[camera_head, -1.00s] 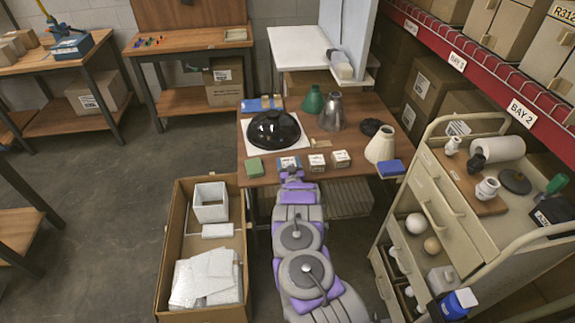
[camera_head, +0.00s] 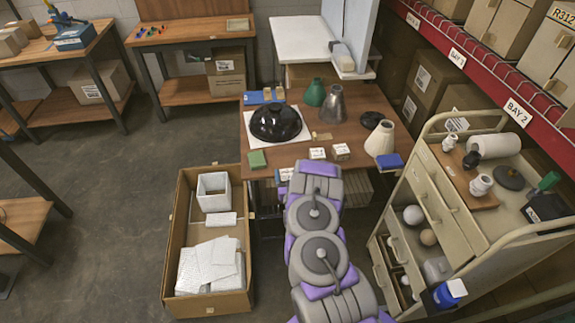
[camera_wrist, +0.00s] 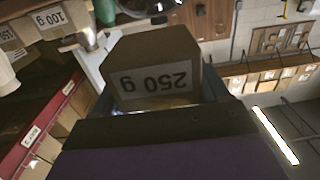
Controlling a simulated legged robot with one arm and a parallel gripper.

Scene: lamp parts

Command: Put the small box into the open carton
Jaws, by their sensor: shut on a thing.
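My gripper (camera_wrist: 158,100) is shut on a small box (camera_wrist: 155,52) in the wrist view. The box is cardboard-brown with a white label reading 250 g, seen upside down. My arm hides the gripper there. The open carton (camera_head: 173,240) stands on the floor left of my arm. It holds a hollow white box (camera_head: 213,192), a white block (camera_head: 221,219) and crumpled white sheets (camera_head: 207,262). The small box is outside it.
A cream drawer cart (camera_head: 440,200) stands close on the right. Floor left of the carton is clear.

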